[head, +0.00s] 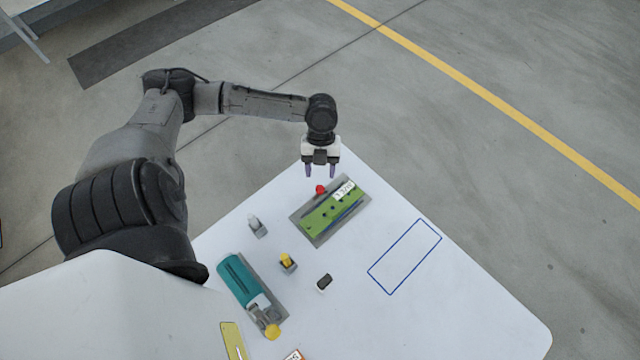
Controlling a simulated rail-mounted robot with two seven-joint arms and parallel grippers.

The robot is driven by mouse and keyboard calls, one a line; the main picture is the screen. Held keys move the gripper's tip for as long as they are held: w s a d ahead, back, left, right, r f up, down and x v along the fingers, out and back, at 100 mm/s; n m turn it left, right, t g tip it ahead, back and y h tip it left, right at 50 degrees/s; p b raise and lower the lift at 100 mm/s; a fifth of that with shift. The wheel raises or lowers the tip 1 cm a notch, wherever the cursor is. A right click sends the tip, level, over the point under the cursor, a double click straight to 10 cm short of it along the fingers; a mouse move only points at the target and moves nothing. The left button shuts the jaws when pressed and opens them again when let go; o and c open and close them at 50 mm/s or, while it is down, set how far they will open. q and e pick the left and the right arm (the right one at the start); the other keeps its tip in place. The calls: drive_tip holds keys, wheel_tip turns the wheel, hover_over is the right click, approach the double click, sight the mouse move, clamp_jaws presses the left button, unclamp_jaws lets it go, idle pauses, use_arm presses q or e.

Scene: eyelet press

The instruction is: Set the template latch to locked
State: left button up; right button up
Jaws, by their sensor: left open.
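The green template (331,213) lies on a grey plate (318,238) near the far corner of the white table, with a white label (344,189) on it. A small red knob (320,189), which looks like the latch handle, sits at the plate's far left edge. Its exact setting is too small to tell. My left gripper (320,172) points down just beyond the red knob, with its two purple fingertips apart and nothing between them. It looks apart from the knob. My right gripper is not in view.
A teal press (239,280) with a yellow knob (272,331) stands at the front left. A small grey piece (257,226), a yellow-topped block (288,261) and a dark block (324,282) stand between. A blue-outlined rectangle (404,257) at right is empty. A yellow strip (233,341) lies at front.

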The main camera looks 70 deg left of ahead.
sight(320, 188)
use_arm(q)
drive_tip(key=shift+x, duration=2.75)
drive_tip(key=c, duration=0.9)
